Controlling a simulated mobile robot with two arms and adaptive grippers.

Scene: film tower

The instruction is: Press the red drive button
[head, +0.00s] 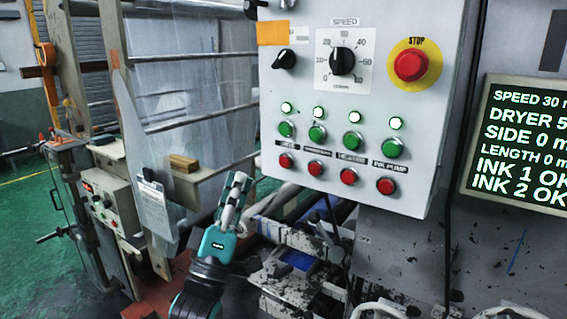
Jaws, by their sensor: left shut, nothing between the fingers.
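A grey control panel (268,182) hangs in the middle of the head view. Its lower row has several red buttons: leftmost (286,161), second (315,168), third (349,176) and rightmost (386,186). Green buttons sit above them, under lit white-green lamps. The small labels are hard to read; the rightmost says INK PUMP, and I cannot clearly read which one says drive. My left gripper (238,180) is shut and empty, pointing up, left of and below the leftmost red button in the picture, apart from the panel. My right gripper is not in view.
A red STOP button (410,65) on a yellow disc and a speed dial (342,61) sit higher on the panel. A display (515,140) stands at the right. Machine rollers and a metal frame (85,60) fill the left; dirty metal parts lie below the panel.

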